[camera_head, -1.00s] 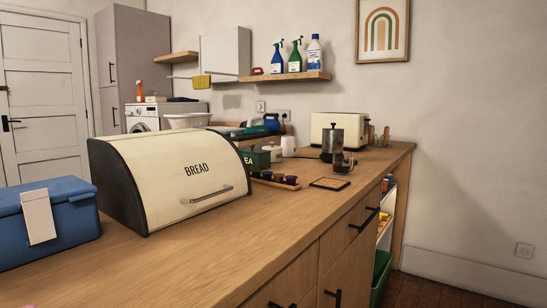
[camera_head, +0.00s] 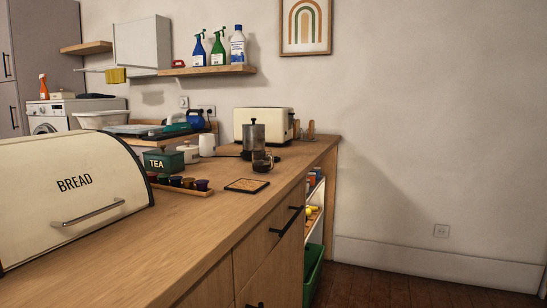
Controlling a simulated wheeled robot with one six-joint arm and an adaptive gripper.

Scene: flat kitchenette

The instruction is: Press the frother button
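A grey metal cylinder with a dark top, which looks like the frother (camera_head: 253,137), stands upright near the far end of the wooden counter (camera_head: 150,238). A glass cup with dark liquid (camera_head: 262,161) is in front of it and overlaps its lower right side. The frother's button is too small to make out. My gripper is not in view, so its state does not show.
The bread box (camera_head: 70,190) fills the counter's left side. A tea tin (camera_head: 163,161), a tray of small pots (camera_head: 182,187), a dark-edged coaster (camera_head: 247,185) and a cream toaster (camera_head: 264,122) are near the cylinder. Floor is clear at the lower right.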

